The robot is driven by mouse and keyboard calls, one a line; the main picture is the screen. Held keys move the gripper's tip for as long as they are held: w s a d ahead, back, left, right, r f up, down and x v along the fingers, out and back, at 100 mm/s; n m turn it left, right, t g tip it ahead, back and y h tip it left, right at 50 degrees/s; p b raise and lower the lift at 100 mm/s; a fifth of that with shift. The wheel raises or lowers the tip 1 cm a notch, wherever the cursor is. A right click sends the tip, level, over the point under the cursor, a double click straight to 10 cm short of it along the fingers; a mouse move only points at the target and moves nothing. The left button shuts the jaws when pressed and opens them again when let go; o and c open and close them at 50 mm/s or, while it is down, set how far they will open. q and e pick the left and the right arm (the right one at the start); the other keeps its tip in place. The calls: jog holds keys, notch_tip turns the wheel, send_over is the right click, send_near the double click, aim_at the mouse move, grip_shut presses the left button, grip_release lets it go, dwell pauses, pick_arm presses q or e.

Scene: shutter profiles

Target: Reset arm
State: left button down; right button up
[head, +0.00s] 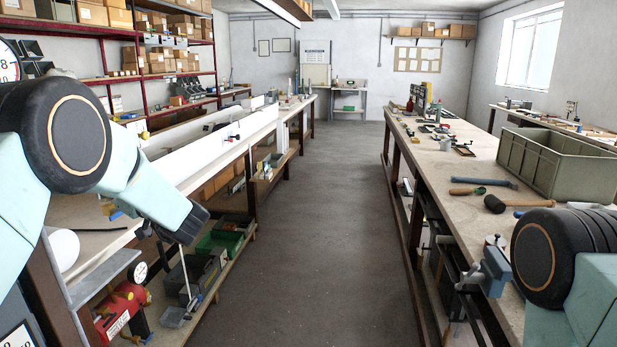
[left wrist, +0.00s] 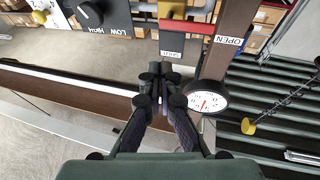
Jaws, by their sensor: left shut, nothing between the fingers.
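My left arm comes in from the left in the head view and bends down over the left bench. Its dark left gripper (head: 184,224) hangs above the aisle side of that bench's lower shelf. In the left wrist view the left gripper (left wrist: 160,70) has its two fingers together at the tips, with nothing between them. My right arm shows only as a joint and link at the lower right of the head view; its gripper is out of the picture.
A grey-green crate (head: 558,163), mallet (head: 495,204) and vice (head: 490,271) are on the right bench. The middle aisle is clear.

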pick_arm(q)
jog(key=w+d+f+m+t+h+b, duration=0.1)
jog(key=d+f+m+t+h, duration=0.3)
jog(key=f, duration=0.5)
jog(key=d+f+m+t+h, duration=0.25)
jog(key=f+h, duration=0.25)
jog(key=f, duration=0.3)
jog(key=s+d+f+m+g+h+b, duration=0.1)
jog(key=s+d+f+m+g+h, duration=0.25)
jog(key=f, duration=0.55)
jog(key=s+d+f+h+b, duration=0.1)
jog(key=s+d+f+h, duration=0.25)
jog(key=s+f, duration=0.4)
jog(key=s+d+f+m+g+h+b, duration=0.1)
jog(key=s+d+f+g, duration=0.2)
jog(key=s+f, duration=0.3)
jog(key=s+d+f+m+g+h+b, duration=0.1)
jog(key=s+f, duration=0.5)
jog(key=s, duration=1.1)
jog(key=s+d+f+m+g+h+b, duration=0.1)
jog(key=s+d+f+g, duration=0.4)
jog(key=s, duration=0.7)
notch_tip(320, 180, down, 2)
jog(key=shift+s+d+m+g+h+b, duration=0.3)
jog(key=shift+g+h+b, duration=0.25)
jog(key=shift+b, duration=0.25)
